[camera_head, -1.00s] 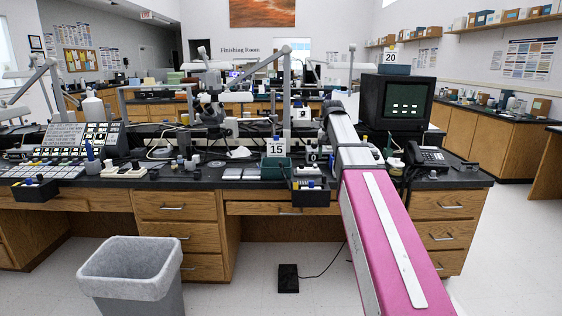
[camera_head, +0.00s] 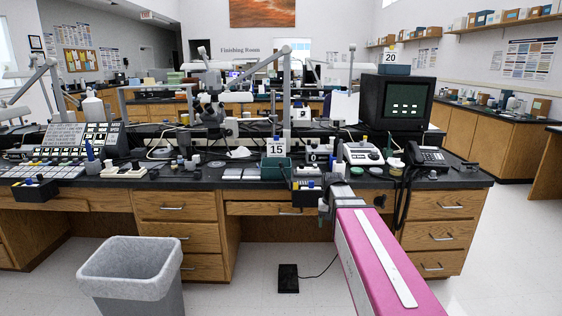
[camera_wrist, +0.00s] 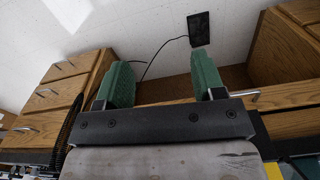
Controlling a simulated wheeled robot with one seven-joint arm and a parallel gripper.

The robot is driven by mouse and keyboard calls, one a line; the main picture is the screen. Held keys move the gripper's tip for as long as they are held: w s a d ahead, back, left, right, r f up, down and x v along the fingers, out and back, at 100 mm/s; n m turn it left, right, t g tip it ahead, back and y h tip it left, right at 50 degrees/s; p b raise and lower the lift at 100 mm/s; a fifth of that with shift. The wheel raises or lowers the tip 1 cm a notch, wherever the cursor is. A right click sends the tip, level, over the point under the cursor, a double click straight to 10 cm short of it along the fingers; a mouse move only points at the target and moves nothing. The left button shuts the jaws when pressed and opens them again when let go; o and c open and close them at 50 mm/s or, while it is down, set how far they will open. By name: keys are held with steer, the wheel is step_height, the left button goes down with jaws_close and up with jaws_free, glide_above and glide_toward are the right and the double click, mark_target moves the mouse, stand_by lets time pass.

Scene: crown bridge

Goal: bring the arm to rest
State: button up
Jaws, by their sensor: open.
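My gripper shows in the wrist view (camera_wrist: 162,80) with its two green fingers spread apart. Nothing is between the fingers. In the head view, my pink arm reaches from the lower right towards the front edge of the bench (camera_head: 460,183). Its far end is folded down near the bench's front edge, right of the middle. The fingers cannot be made out clearly in that view.
A white and grey device (camera_head: 362,153) and a telephone (camera_head: 428,157) stand on the bench near my arm's end. A black foot pedal (camera_head: 288,278) lies on the floor, also visible in the wrist view (camera_wrist: 200,29). A grey bin (camera_head: 130,272) stands at lower left.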

steer(key=s+f+n, duration=0.1)
steer(key=s+f, duration=1.3)
